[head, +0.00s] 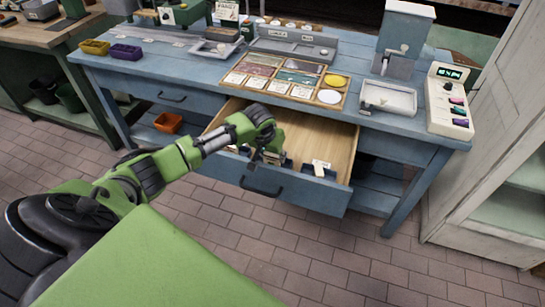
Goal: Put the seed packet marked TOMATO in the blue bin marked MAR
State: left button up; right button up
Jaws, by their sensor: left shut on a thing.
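My left gripper (268,157) is low over the open drawer (330,138), close behind its blue front panel. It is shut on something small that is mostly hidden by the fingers. I cannot tell what that is. A small white piece (319,168) stands in the drawer to the right of the gripper, near the front; its marking is too small to read. I cannot pick out a packet marked TOMATO. No blue bin marked MAR can be made out. My right gripper is out of view.
The blue bench (185,78) holds a yellow bin (95,47), a purple bin (126,52), a partitioned tray (285,78), a metal pan (388,98) and a device with a lit display (449,100). An orange bin (168,122) sits on the shelf below. The drawer's black handle (262,189) faces me.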

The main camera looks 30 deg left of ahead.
pick_arm(q)
jog(key=shift+f, duration=0.5)
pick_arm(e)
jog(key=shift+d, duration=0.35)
pick_arm(q)
jog(key=shift+f, duration=0.1)
jog(key=o, duration=0.9)
jog(key=p+v, duration=0.1)
jog(key=v, duration=1.1)
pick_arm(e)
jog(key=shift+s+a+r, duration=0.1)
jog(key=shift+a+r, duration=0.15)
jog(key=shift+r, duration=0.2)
